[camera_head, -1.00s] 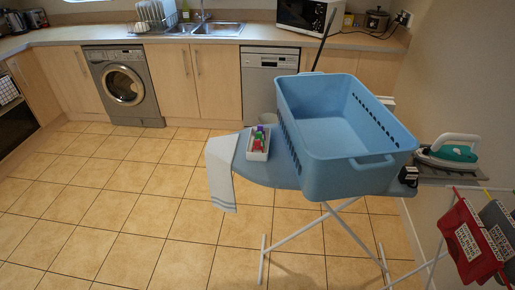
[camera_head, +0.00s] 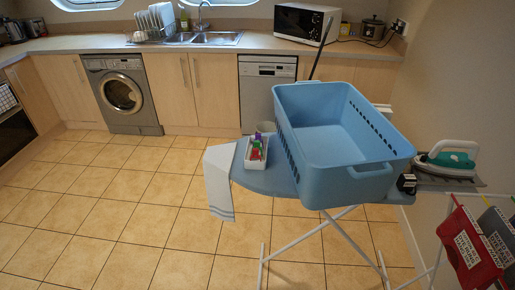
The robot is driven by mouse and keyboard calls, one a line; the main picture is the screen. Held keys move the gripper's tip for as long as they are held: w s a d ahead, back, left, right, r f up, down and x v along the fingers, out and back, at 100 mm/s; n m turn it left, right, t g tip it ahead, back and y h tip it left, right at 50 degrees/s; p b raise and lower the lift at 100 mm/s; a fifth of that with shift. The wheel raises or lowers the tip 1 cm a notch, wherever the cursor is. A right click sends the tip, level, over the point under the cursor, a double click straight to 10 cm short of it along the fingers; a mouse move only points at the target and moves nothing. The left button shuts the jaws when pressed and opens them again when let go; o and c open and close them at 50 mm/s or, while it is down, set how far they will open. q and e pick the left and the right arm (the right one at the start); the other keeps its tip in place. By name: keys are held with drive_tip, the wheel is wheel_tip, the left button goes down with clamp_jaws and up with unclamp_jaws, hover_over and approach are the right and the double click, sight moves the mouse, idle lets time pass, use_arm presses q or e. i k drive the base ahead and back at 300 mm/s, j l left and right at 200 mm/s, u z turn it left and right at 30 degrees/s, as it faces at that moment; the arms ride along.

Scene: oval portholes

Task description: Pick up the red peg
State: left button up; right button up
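A small white tray (camera_head: 247,163) sits on the left end of the blue ironing board (camera_head: 268,183). Several small coloured pegs lie in it. A red peg (camera_head: 256,155) is among them, beside green and purple ones. The pegs are small and partly overlap, so their exact outlines are hard to tell. Neither of my grippers shows in the head view.
A large blue laundry basket (camera_head: 345,165) stands on the board just right of the tray. A striped towel (camera_head: 219,185) hangs over the board's left end. An iron (camera_head: 446,160) rests at the right. The tiled floor (camera_head: 120,215) at left is clear.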

sight(255, 154)
drive_tip(key=z, duration=2.5)
drive_tip(key=u, duration=2.5)
drive_tip(key=z, duration=0.35)
drive_tip(key=i+j+z, duration=0.1)
drive_tip(key=j+z, duration=0.2)
drive_tip(key=z, duration=0.15)
drive_tip(key=j+z, duration=0.3)
drive_tip(key=z, duration=0.15)
drive_tip(key=j+z, duration=0.3)
drive_tip(key=z, duration=0.15)
drive_tip(key=j+z, duration=0.4)
